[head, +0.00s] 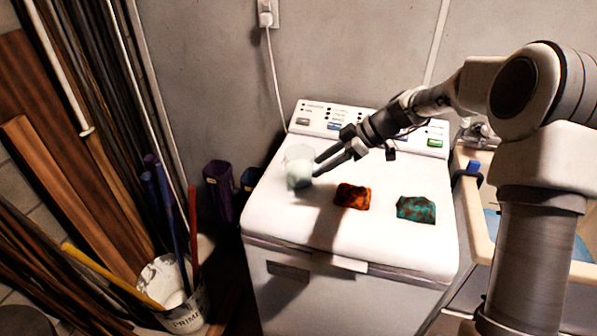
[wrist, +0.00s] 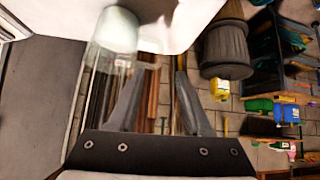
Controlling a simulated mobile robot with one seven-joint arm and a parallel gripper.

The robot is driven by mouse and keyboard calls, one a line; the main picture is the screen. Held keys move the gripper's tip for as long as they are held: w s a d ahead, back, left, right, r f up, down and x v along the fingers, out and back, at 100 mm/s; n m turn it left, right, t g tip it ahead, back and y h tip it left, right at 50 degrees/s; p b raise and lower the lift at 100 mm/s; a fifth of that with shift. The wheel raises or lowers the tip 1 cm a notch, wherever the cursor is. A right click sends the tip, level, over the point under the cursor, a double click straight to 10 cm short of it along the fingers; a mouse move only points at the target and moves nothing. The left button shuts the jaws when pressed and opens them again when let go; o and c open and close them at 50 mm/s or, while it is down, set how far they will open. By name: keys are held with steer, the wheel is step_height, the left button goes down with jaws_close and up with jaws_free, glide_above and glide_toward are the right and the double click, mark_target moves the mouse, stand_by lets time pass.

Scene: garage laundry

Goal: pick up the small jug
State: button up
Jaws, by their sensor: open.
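The small jug (head: 299,174) is pale and partly see-through. It stands on the left part of the white washer top (head: 283,218). My gripper (head: 317,164) reaches in from the right, and its fingertips are close to the jug's right side. In the wrist view the jug (wrist: 117,30) is at the upper left, by the left finger. My gripper (wrist: 160,74) is open there, with nothing held between its fingers. I cannot tell whether a finger touches the jug.
An orange and black cloth (head: 352,196) and a teal patterned cloth (head: 416,209) lie on the washer top, right of the jug. The control panel (head: 345,121) rises behind. A bucket (head: 187,318) with poles stands on the floor at left. A sink (head: 480,225) is at right.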

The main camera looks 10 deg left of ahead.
mark_target(282, 199)
steer(key=p+x, duration=0.2)
steer(key=x, duration=1.3)
steer(key=shift+s+a, duration=0.1)
jaws_close()
stand_by(0.9)
